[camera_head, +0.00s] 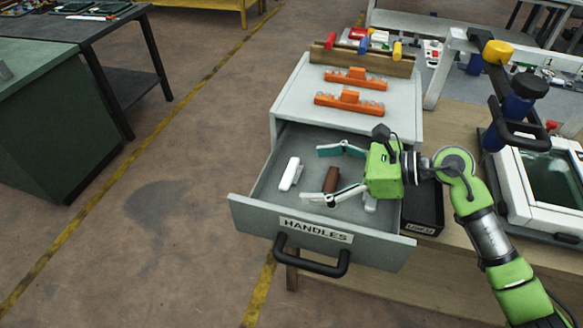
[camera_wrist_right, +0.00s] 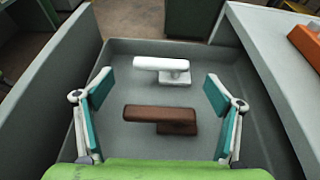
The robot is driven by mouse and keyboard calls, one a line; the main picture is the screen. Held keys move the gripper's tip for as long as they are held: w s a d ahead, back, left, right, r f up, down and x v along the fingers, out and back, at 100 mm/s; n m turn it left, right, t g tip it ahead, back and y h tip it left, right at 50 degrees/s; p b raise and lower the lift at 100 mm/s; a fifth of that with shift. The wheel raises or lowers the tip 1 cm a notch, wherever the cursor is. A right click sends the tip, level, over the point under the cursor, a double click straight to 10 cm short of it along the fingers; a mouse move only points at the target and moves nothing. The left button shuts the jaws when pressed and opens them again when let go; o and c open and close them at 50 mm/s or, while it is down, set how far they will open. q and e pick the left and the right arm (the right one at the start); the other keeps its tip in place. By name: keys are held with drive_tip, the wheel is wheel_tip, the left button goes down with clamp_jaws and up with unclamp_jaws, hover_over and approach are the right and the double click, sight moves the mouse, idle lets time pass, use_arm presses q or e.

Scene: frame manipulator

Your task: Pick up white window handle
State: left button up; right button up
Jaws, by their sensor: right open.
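The white window handle (camera_head: 291,174) lies in the open drawer, left of my right gripper in the head view. In the right wrist view the white handle (camera_wrist_right: 163,69) lies farther ahead, beyond the fingertips. A brown handle (camera_head: 332,179) lies nearer to the gripper, and in the wrist view it (camera_wrist_right: 160,116) lies between the fingers. My right gripper (camera_head: 325,174) is open and empty, over the drawer. My left gripper is not in view.
The grey drawer (camera_head: 245,212) is labelled HANDLES, and its walls surround the gripper. Orange clamps (camera_head: 350,103) lie on the cabinet top behind it. A black bin (camera_head: 425,212) and a white window frame (camera_head: 510,195) stand to the right.

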sight(289, 172)
drive_tip(key=shift+x, duration=1.05)
drive_tip(key=shift+w+a+p, duration=0.3)
drive_tip(key=shift+a+p, duration=0.15)
drive_tip(key=shift+p, duration=0.15)
drive_tip(key=p+x, duration=0.2)
drive_tip(key=x, duration=0.2)
drive_tip(key=shift+a, duration=0.1)
drive_tip(key=shift+w+a, duration=0.1)
drive_tip(key=shift+a, duration=0.05)
drive_tip(key=shift+f, duration=0.1)
drive_tip(key=c, duration=1.2)
